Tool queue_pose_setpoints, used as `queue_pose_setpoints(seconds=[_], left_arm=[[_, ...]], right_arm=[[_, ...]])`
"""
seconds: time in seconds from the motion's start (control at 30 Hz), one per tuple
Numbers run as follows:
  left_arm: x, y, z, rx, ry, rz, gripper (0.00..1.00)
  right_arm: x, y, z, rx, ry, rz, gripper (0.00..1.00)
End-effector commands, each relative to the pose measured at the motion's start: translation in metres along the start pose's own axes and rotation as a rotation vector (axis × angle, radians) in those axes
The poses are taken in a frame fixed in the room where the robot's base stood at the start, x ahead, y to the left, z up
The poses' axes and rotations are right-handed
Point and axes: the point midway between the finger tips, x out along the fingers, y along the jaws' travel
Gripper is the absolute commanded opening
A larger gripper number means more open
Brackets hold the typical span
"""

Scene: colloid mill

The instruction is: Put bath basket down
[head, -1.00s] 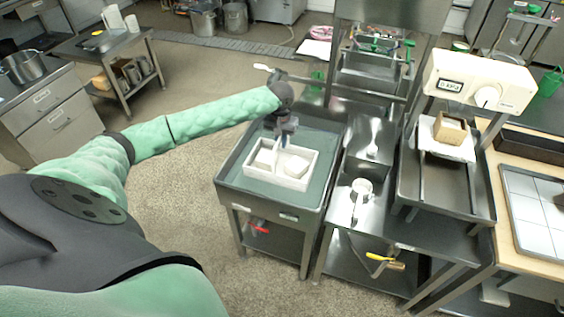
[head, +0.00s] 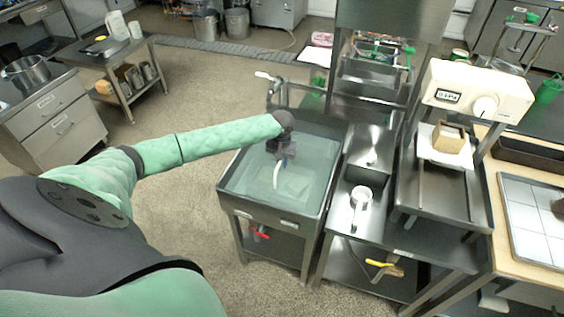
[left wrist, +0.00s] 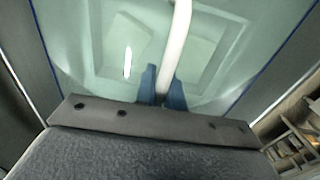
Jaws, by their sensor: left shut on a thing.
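The bath basket (head: 287,183) is a pale rectangular tray with whitish blocks in it. It shows dimly under the water of the metal bath (head: 236,209). My left gripper (head: 280,160) is above the bath, shut on the white handle (head: 276,176) of the basket. In the left wrist view my blue fingertips (left wrist: 163,88) close on the white handle, which runs up out of frame. The basket (left wrist: 148,50) shows blurred through the water there. I cannot tell whether it touches the bath floor. My right gripper is not in view.
Right of the bath is a steel stand with a white cup-like vessel (head: 361,195). Further right is a bench scale (head: 478,92) with a small box (head: 448,139) beneath its display. A red valve handle (head: 259,233) is under the bath. The floor left of the bath is clear.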

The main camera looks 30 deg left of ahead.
Motion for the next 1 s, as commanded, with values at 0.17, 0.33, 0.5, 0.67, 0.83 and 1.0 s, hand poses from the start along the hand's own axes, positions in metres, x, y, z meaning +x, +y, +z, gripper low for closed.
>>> queue_pose_setpoints(seconds=[0.17,0.33,0.5,0.67,0.83,1.0], left_arm=[[0.002,0.000,0.000,0.000,-0.001,0.000,0.18],[0.002,0.000,0.000,0.000,-0.001,0.000,0.32],[0.002,0.000,0.000,0.000,0.000,0.000,0.32],[-0.005,0.000,-0.001,0.000,0.001,0.001,0.32],[-0.030,0.000,0.000,0.001,0.002,0.001,0.32],[-0.064,0.000,-0.001,0.001,0.002,0.001,0.32]], right_arm=[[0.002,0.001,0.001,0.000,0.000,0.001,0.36],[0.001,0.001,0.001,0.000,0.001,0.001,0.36],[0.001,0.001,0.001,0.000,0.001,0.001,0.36],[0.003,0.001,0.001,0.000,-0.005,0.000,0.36],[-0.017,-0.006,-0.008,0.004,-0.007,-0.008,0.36],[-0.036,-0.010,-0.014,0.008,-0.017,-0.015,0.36]])
